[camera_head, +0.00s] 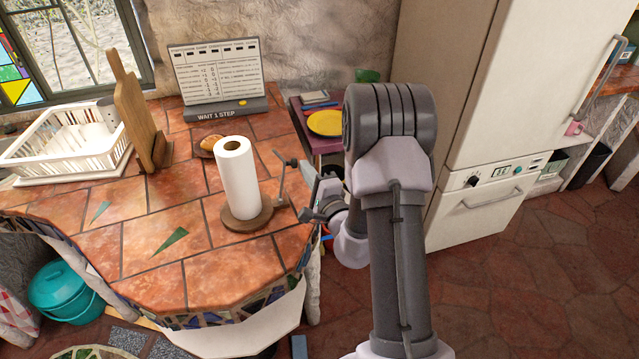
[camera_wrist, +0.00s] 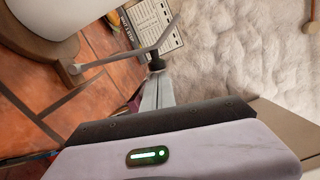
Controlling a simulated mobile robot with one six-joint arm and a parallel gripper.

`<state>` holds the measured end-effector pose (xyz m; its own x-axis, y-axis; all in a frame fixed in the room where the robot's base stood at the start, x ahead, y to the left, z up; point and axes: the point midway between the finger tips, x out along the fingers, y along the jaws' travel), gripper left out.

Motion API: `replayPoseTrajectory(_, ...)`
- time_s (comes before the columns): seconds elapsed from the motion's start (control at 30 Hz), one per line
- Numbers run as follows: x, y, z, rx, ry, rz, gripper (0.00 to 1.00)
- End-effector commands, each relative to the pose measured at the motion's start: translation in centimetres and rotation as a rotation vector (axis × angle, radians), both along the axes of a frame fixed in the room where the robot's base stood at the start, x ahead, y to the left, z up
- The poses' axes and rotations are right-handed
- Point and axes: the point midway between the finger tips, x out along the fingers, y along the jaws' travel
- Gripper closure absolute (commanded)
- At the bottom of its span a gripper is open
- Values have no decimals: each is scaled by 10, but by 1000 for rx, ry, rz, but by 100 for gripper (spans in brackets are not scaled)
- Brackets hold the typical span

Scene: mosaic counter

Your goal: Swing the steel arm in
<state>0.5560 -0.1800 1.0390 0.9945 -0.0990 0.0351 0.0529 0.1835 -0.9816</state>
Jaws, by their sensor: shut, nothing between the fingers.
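A white paper towel roll (camera_head: 237,178) stands upright on a round wooden base (camera_head: 247,217) near the counter's right edge. The thin, bent steel arm (camera_head: 283,180) rises from the base's right side, apart from the roll. In the wrist view the steel arm (camera_wrist: 112,59) crosses in front of my fingers, with the roll (camera_wrist: 50,12) at upper left. My gripper (camera_head: 296,163) is shut and empty, on the right of the steel arm. Its dark fingertips (camera_wrist: 155,64) are at or very near the arm's bend; I cannot tell whether they touch.
A small plate of food (camera_head: 209,145) sits behind the roll. A wooden board (camera_head: 138,110) and a white dish rack (camera_head: 70,140) stand at left. A sign (camera_head: 216,72) stands at the back. A yellow plate (camera_head: 326,122) is on a lower surface at right. The front counter is clear.

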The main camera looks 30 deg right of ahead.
Motion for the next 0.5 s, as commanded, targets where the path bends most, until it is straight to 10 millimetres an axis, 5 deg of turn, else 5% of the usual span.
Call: replayPoseTrajectory(0.5,8,26,13,-210,60,2,100)
